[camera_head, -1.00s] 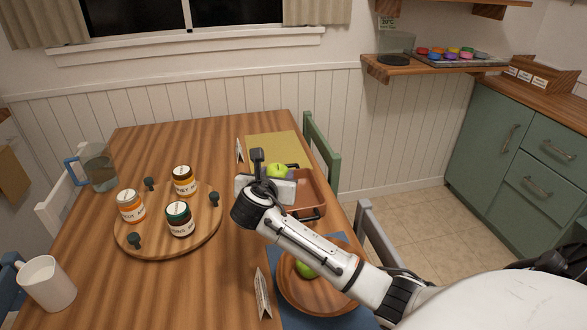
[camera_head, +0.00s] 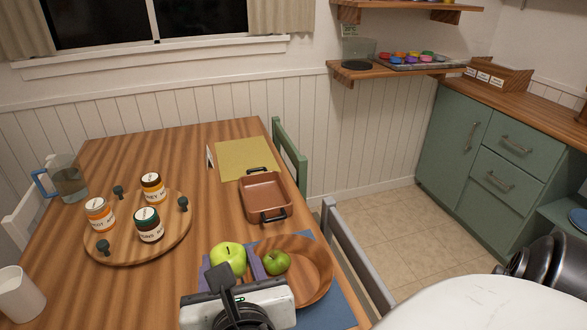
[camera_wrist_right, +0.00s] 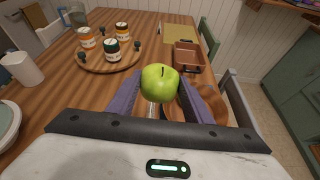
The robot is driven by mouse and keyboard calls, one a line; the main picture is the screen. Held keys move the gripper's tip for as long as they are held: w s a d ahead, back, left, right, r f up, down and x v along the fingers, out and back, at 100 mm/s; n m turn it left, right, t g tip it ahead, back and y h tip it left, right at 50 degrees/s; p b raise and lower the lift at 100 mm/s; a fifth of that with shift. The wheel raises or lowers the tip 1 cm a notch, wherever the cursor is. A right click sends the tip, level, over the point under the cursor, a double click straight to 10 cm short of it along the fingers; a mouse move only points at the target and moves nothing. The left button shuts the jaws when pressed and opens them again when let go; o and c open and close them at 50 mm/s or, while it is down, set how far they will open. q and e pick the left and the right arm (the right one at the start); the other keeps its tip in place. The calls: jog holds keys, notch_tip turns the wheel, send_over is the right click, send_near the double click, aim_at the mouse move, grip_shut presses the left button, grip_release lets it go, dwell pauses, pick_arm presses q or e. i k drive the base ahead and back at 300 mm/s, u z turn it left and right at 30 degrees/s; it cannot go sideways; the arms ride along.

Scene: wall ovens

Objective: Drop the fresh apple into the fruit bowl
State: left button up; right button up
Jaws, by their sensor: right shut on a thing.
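A bright green apple (camera_head: 228,259) is held between the purple fingers of my right gripper (camera_head: 234,267). It also shows in the right wrist view (camera_wrist_right: 160,82), between the two finger pads. The wooden fruit bowl (camera_head: 312,268) stands on a blue mat at the table's front right. A smaller, darker green apple (camera_head: 275,262) shows at the bowl's left side. The held apple is at the bowl's left edge in the head view; its height above the bowl is hard to tell. My left gripper is not in view.
A copper baking dish (camera_head: 265,196) stands behind the bowl, near a yellow mat (camera_head: 245,160). A round wooden tray (camera_head: 120,242) with several jars is at the left. A glass jug (camera_head: 66,178) and a white pitcher (camera_head: 20,297) stand further left. Chairs flank the table.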

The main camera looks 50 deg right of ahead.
aim_at(309, 281)
jog(key=k, duration=1)
jog(key=z, duration=0.65)
jog(key=i, duration=0.7)
jog(key=z, duration=0.3)
jog(key=k, duration=1)
jog(key=u, duration=1.75)
jog(key=i, duration=0.95)
jog(key=z, duration=1.3)
